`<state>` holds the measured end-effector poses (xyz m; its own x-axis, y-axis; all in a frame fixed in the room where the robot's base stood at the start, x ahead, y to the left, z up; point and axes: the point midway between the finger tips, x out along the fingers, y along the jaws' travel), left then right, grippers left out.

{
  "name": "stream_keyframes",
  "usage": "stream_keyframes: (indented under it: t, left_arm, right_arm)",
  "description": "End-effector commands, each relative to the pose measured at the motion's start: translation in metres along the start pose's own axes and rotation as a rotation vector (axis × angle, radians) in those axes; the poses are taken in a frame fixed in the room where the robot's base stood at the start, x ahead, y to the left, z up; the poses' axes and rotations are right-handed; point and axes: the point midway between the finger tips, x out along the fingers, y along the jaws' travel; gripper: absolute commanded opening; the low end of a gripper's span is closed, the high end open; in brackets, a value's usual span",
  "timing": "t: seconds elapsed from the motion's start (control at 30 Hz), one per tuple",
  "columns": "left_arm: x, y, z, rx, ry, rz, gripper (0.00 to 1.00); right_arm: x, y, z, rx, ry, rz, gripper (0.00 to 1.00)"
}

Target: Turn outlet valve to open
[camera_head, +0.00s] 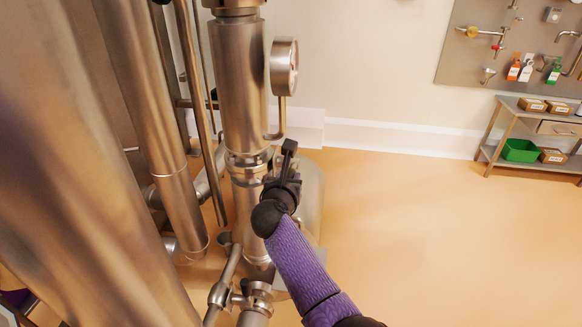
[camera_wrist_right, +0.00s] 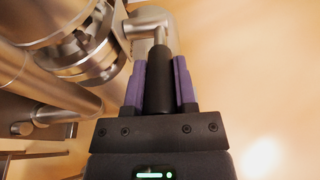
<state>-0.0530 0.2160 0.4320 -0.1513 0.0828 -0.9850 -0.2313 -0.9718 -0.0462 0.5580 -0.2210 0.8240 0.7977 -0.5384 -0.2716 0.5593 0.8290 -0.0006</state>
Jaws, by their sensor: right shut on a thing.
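The outlet valve shows in the right wrist view as a steel clamped body (camera_wrist_right: 85,45) at upper left, with a steel lever arm (camera_wrist_right: 150,22) running to a black handle (camera_wrist_right: 158,85). My right gripper (camera_wrist_right: 160,66) is shut on the black handle, with one purple finger on each side of it. In the head view my right gripper (camera_head: 283,177) is beside the vertical steel pipe, and the black handle end (camera_head: 290,147) sticks up past it. The wrist and gripper hide part of the valve there. My left gripper is not in view.
A round gauge (camera_head: 284,67) stands right of the steel column (camera_head: 238,85). Large steel pipes (camera_head: 150,110) crowd the left. A low pipe fitting (camera_head: 255,290) lies below the gripper. Open floor (camera_head: 430,240) is at right, with a shelf table (camera_head: 508,103) at far right.

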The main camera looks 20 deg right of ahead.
Motion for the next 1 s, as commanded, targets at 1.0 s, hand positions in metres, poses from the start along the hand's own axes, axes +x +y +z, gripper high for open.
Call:
stream_keyframes:
  t: [1.0]
  left_arm:
    - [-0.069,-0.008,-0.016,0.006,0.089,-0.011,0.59]
  right_arm:
    - [0.006,0.0,0.033,0.002,0.344,0.002,0.0]
